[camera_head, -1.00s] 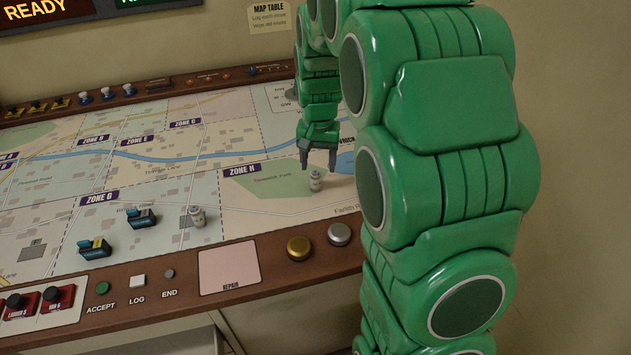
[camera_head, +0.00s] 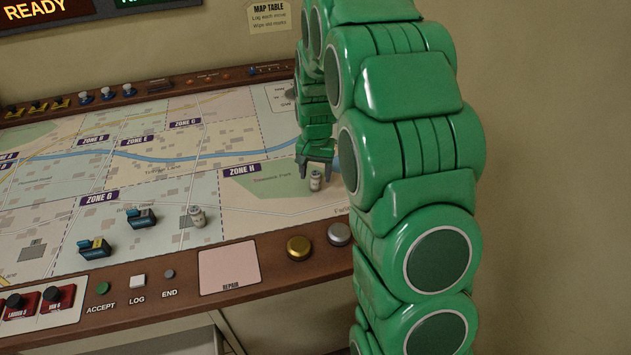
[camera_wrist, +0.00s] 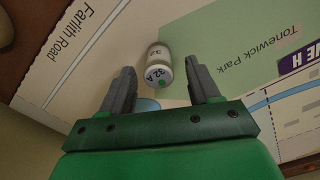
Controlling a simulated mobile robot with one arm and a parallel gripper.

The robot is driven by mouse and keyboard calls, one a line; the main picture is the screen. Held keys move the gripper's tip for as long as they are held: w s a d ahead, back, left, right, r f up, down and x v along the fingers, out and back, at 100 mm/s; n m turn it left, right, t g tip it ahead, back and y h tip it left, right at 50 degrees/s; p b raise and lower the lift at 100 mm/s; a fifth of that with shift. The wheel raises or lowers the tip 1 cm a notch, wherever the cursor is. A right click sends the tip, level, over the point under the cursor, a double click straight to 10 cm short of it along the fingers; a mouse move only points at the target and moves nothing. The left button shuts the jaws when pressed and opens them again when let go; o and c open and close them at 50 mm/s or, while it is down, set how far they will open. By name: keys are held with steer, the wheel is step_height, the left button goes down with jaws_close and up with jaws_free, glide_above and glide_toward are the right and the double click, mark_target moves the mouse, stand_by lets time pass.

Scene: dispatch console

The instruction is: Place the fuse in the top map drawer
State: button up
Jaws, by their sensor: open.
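In the wrist view my gripper's fingers (camera_wrist: 162,78) lie on either side of the fuse's near end, with a gap on both sides. No drawer can be made out clearly; pale fronts (camera_head: 165,340) show below the table's front edge.
Two dark blocks (camera_head: 142,219) stand on the map left of the second cylinder. The console's front edge carries gold and silver buttons (camera_head: 299,248), a pink repair pad (camera_head: 229,269), and several controls at left. The map around the fuse is clear.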

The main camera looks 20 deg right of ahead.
mark_target(316, 173)
step_height(316, 173, down, 3)
steer(key=shift+s+f, duration=0.15)
steer(key=shift+f, duration=0.05)
steer(key=shift+c, duration=0.2)
jaws_close()
steer(key=shift+r, duration=0.15)
